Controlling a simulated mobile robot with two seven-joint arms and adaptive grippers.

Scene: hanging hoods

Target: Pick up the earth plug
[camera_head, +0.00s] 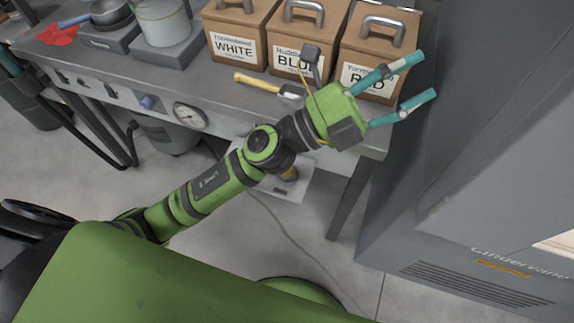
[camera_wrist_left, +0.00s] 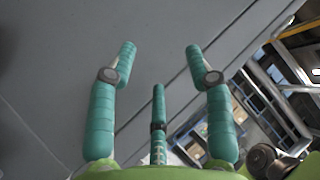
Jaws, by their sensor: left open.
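I cannot make out an earth plug in either view. My left gripper (camera_head: 423,77) is at the upper right of the head view, beside the box labelled RED, with its teal fingers spread and nothing between them. In the left wrist view the gripper (camera_wrist_left: 160,48) also shows spread fingers, with a flat grey surface behind them. A thin grey cable (camera_head: 285,235) runs across the floor below my left arm; no plug shows on it. My right gripper is in neither view.
A grey metal workbench (camera_head: 165,82) holds brown boxes labelled WHITE (camera_head: 232,42), BLUE (camera_head: 297,40) and RED (camera_head: 378,50), a hammer (camera_head: 258,82) and a pot (camera_head: 163,20). A large grey cabinet (camera_head: 455,165) stands at right.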

